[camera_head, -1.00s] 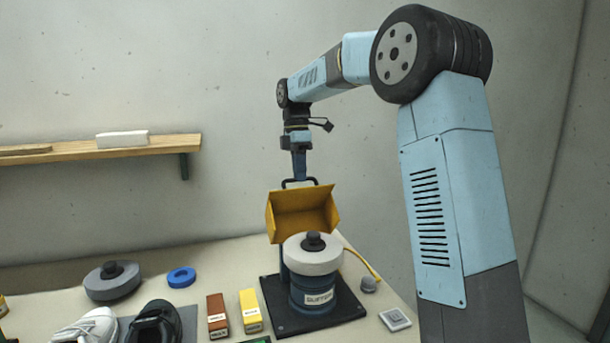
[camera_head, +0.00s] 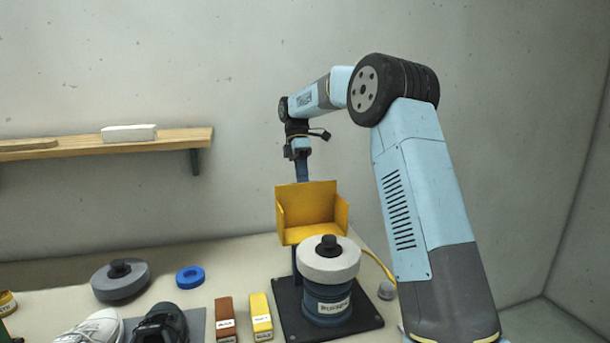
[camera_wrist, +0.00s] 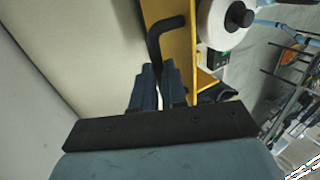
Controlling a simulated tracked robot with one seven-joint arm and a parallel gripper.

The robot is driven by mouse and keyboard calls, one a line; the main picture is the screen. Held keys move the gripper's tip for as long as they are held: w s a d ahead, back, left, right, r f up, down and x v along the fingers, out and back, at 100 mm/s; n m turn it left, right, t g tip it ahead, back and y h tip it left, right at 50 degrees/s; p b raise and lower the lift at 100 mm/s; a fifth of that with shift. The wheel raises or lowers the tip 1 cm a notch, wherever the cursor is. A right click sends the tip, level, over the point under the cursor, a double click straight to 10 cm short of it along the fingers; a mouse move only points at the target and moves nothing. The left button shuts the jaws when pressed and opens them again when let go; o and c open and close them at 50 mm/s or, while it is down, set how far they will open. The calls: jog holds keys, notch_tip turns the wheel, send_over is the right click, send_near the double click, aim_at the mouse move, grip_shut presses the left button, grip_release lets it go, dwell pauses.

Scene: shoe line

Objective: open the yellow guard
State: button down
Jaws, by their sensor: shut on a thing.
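The yellow guard (camera_head: 308,212) stands tilted up behind the buffer, its open side facing forward and its white wheel (camera_head: 329,259) uncovered. The buffer's blue body (camera_head: 327,300) stands on a black base plate. My gripper (camera_head: 302,178) is at the guard's top edge, behind it; the fingertips are partly hidden there. In the wrist view my gripper (camera_wrist: 159,72) is shut on the guard's black handle (camera_wrist: 155,45), beside the yellow panel (camera_wrist: 178,38).
A red box (camera_head: 225,319) and a yellow box (camera_head: 260,316) stand left of the base plate. A grey disc (camera_head: 120,284), a blue ring (camera_head: 190,277) and shoes (camera_head: 160,324) lie further left. A wooden shelf (camera_head: 100,147) is on the back wall.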

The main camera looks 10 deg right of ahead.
jog(key=shift+w+a+r, duration=0.1)
jog(key=shift+w+a, duration=0.05)
dwell(0.3)
jog(key=c, duration=1.5)
grip_release()
jog(key=o, duration=0.3)
jog(key=shift+o, duration=0.2)
jog(key=v, duration=0.7)
jog(key=shift+w, duration=0.2)
